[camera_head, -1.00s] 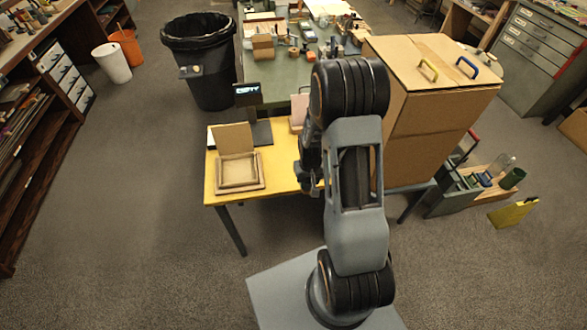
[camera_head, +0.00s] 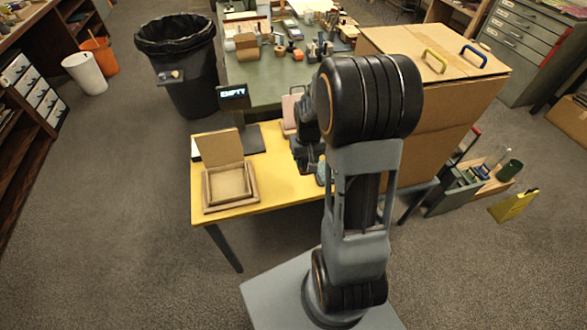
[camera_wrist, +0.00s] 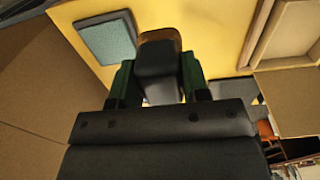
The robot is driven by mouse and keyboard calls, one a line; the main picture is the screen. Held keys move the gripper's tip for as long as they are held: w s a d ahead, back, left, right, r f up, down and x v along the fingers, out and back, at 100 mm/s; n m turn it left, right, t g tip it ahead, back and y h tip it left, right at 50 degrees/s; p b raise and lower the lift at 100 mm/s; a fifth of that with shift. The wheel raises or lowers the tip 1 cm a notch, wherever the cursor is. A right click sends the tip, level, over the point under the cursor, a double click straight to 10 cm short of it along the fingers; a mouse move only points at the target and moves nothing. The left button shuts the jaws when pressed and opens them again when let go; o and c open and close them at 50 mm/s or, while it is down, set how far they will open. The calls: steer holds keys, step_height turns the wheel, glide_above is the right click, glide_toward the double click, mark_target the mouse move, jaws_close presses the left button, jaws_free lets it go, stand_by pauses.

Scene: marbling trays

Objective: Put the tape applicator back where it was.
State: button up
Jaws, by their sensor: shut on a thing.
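My gripper (camera_wrist: 157,84) has green fingers in the wrist view and is shut on a dark block with a brown, rounded far end, which I take for the tape applicator (camera_wrist: 157,57). It is over the yellow table (camera_wrist: 200,28); the gap below it cannot be judged. In the head view my own arm hides most of the gripper, and the applicator cannot be made out there. The yellow table (camera_head: 268,199) has an open wooden box (camera_head: 230,203) at its left and a scale-like device with a display reading EMPTY (camera_head: 233,92) behind.
A teal-topped pad (camera_wrist: 107,39) lies left of the held thing in the wrist view. A tall cardboard box (camera_head: 440,105) stands at the right of the table. A green bench (camera_head: 262,83) with many tools stands behind, and a black bin (camera_head: 185,80) at the back left.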

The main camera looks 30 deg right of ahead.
steer(key=w+f, duration=0.1)
steer(key=f, duration=0.1)
steer(key=w+a+f, duration=0.1)
steer(key=w+f, duration=0.1)
steer(key=w+a+f, duration=0.1)
steer(key=f, duration=0.1)
steer(key=shift+w, duration=0.35)
steer(key=shift+f, duration=1.55)
steer(key=shift+f, duration=0.15)
steer(key=o, duration=0.9)
